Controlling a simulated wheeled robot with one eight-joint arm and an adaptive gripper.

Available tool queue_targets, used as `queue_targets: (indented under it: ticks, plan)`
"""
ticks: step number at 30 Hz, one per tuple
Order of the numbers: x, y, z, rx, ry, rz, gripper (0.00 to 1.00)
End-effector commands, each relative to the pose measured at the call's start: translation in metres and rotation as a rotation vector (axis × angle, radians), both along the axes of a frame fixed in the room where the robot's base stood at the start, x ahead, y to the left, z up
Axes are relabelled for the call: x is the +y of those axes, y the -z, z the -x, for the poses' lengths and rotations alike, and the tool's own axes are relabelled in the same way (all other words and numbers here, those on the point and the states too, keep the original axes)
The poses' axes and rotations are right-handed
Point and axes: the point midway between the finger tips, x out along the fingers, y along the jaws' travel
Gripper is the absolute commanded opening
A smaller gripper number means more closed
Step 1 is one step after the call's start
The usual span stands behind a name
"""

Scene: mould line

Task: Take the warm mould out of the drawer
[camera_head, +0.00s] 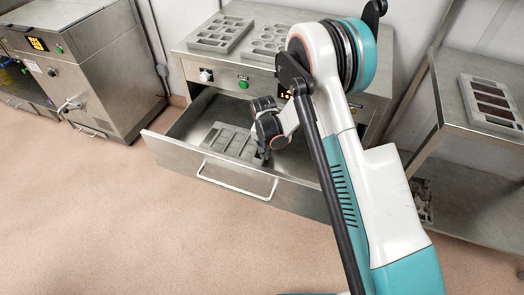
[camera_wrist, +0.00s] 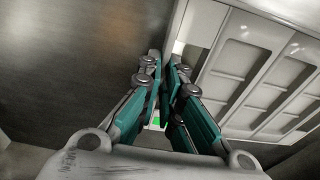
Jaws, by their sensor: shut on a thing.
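The mould (camera_head: 230,142) is a grey tray with rectangular cavities, lying in the open drawer (camera_head: 175,148) of the middle cabinet. It also fills the upper right of the wrist view (camera_wrist: 265,70). My gripper (camera_head: 263,155) reaches down into the drawer at the mould's right end. In the wrist view my gripper (camera_wrist: 170,62) has its two teal-sided fingers close together at the mould's edge, shut on it. The exact contact at the fingertips is partly hidden. The mould appears to lie at or near the drawer floor; I cannot tell whether it is lifted.
Two more moulds, one at left (camera_head: 220,34) and one at right (camera_head: 267,40), lie on the cabinet top above the drawer. A steel table (camera_head: 455,95) at right holds a mould with dark filled cavities (camera_head: 491,101). Another steel machine (camera_head: 95,70) stands at left. The floor in front is clear.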

Motion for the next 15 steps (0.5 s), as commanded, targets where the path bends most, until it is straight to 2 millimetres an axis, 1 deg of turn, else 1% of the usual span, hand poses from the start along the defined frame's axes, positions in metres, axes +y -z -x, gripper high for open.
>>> queue_targets:
  ticks: [1,5,12,15]
  plan:
    - [0.000,-0.010,0.000,0.000,0.000,0.000,0.00]
    - [0.000,-0.036,0.000,0.000,0.000,-0.001,0.00]
    - [0.000,-0.104,0.000,0.000,0.000,-0.001,0.00]
    - [0.000,-0.130,0.000,0.000,0.000,-0.001,0.00]
